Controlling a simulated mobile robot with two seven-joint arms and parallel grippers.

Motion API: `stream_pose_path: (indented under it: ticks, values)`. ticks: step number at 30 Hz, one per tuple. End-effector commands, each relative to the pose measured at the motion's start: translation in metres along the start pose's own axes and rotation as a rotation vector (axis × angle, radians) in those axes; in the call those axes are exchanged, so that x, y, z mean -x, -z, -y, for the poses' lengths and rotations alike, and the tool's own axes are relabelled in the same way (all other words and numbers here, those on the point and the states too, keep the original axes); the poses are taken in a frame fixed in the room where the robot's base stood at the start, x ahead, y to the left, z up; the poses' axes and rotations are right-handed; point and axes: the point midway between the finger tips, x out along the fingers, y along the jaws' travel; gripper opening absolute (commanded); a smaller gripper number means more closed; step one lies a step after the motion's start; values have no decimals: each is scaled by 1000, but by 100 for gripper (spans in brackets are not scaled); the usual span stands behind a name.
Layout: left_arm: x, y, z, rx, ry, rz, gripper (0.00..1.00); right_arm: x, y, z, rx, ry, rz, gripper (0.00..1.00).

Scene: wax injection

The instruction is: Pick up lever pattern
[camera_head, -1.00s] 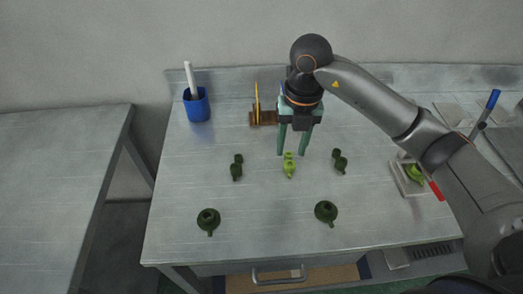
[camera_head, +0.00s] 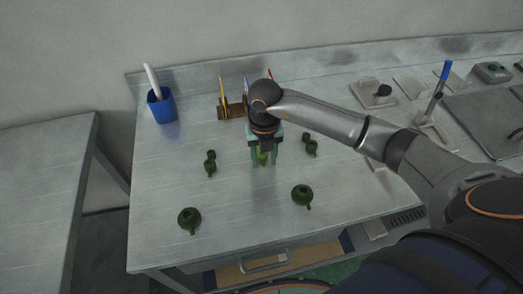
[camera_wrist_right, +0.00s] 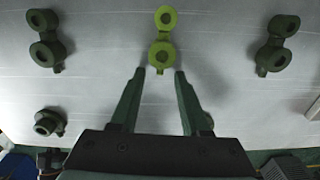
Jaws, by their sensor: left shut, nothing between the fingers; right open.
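A bright green two-ringed piece, which I take to be the lever pattern (camera_head: 262,157), lies on the metal table and is partly hidden by my right gripper (camera_head: 263,164) in the head view. In the right wrist view the lever pattern (camera_wrist_right: 164,38) lies just beyond the fingertips, in line with the gap of my right gripper (camera_wrist_right: 160,72). The right gripper is open with nothing between its fingers. The lever pattern looks apart from both fingers. My left gripper is in neither view.
Dark green two-ringed pieces lie left (camera_head: 210,163) and right (camera_head: 310,146) of the lever pattern. Round dark green pieces lie nearer the front (camera_head: 189,219) (camera_head: 302,196). A blue cup (camera_head: 162,105) and a brown rack (camera_head: 232,108) stand at the back.

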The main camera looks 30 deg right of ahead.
Motion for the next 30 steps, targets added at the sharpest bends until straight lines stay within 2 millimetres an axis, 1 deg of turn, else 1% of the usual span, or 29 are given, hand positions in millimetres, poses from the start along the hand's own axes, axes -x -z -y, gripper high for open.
stream_pose_path:
  ticks: [3,9,21,30]
  values:
    - [0,0,0,1,0,0,0,-7,0,0,0,1,1,46]
    - [0,0,0,1,0,0,0,-8,0,0,0,0,1,46]
    - [0,0,0,1,0,1,0,-7,0,0,0,0,1,1]
    - [0,0,0,1,0,1,0,-7,0,0,0,0,1,0]
